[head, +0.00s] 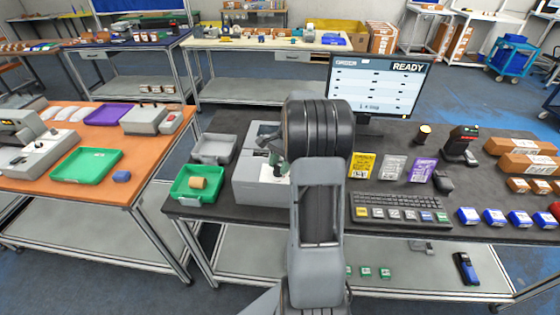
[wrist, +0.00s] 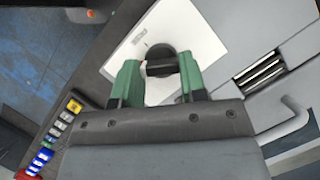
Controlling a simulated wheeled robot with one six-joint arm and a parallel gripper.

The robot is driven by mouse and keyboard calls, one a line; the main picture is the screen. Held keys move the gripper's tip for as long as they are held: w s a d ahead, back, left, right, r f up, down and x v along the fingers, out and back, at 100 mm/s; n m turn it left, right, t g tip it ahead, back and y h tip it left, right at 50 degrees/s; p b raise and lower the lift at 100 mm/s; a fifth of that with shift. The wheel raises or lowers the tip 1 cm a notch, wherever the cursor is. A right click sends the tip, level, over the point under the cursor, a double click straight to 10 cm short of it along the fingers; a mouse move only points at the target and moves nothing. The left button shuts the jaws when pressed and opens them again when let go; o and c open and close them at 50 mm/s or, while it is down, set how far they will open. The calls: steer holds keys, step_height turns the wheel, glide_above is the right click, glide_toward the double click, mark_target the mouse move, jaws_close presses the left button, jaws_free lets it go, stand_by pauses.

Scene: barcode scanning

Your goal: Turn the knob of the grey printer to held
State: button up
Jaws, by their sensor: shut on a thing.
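The grey printer (head: 249,178) stands on the dark table, left of my arm in the head view. In the wrist view its white panel (wrist: 194,32) carries a round black knob (wrist: 161,62) with a bar across it. My gripper (wrist: 160,70) has its green fingers on both sides of the knob's bar, shut on it. In the head view my gripper (head: 274,157) shows only in part beside the printer's white face. My arm hides much of the panel there. The panel's lettering is too small to read.
A green tray (head: 183,195) with a brown roll and a grey tray (head: 214,136) sit left of the printer. A keyboard (head: 400,203), colored packets and a monitor (head: 377,88) showing READY stand to the right. Blue boxes (head: 494,216) line the right front edge.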

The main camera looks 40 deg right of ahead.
steer(key=n+g, duration=0.1)
steer(key=n, duration=0.2)
steer(key=n+g+h+p, duration=0.1)
steer(key=n, duration=0.3)
steer(key=shift+w+a, duration=0.1)
steer(key=shift+w, duration=0.1)
steer(key=shift+p, duration=0.3)
steer(key=o, duration=0.9)
steer(key=v, duration=1.3)
steer(key=shift+w+a+r+b, duration=0.15)
steer(key=shift+w+r+b, duration=0.1)
steer(key=shift+r+b, duration=0.15)
